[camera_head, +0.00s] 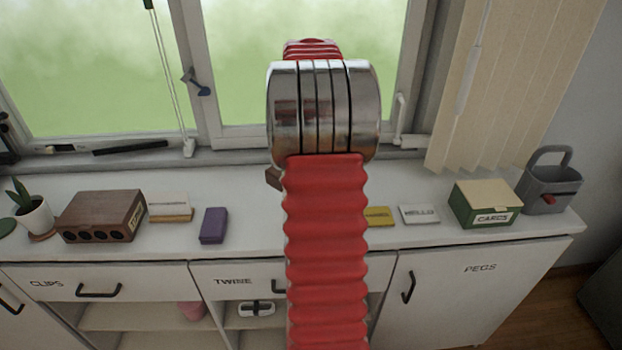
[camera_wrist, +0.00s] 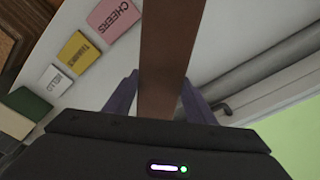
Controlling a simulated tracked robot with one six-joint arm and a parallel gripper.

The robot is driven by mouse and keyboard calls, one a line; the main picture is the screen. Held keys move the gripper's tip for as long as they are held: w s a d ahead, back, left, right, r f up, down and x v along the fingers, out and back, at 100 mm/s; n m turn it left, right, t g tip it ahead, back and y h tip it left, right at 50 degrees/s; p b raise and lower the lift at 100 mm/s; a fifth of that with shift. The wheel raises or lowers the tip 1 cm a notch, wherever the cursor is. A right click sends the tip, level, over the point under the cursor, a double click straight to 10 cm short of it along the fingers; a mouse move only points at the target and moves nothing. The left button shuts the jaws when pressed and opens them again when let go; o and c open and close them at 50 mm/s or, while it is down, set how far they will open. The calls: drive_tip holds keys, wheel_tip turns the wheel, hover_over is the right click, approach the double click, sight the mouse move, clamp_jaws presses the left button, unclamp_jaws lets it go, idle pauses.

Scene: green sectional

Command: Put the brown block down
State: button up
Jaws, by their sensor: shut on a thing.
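My gripper (camera_wrist: 160,100) is shut on the brown block (camera_wrist: 172,45), which shows in the wrist view as a long brown bar between the two dark purple fingers. In the head view my red arm hides the gripper and most of the block. A small brown piece, likely the block's end, shows (camera_head: 273,178) at the left edge of my arm, in front of the window sill. I cannot tell the gap between the block and the white counter (camera_head: 255,205).
On the counter stand a brown box (camera_head: 101,216), a purple block (camera_head: 213,225), a yellow card (camera_head: 378,216), a white card (camera_head: 419,214), a green card box (camera_head: 485,204) and a grey caddy (camera_head: 551,185). The wrist view also shows a pink card (camera_wrist: 118,16). Bare counter lies right of the purple block.

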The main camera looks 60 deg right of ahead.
idle(0.3)
drive_tip(key=shift+f, duration=3.15)
drive_tip(key=shift+f, duration=1.85)
drive_tip(key=shift+f, duration=0.1)
drive_tip(key=o, duration=1.1)
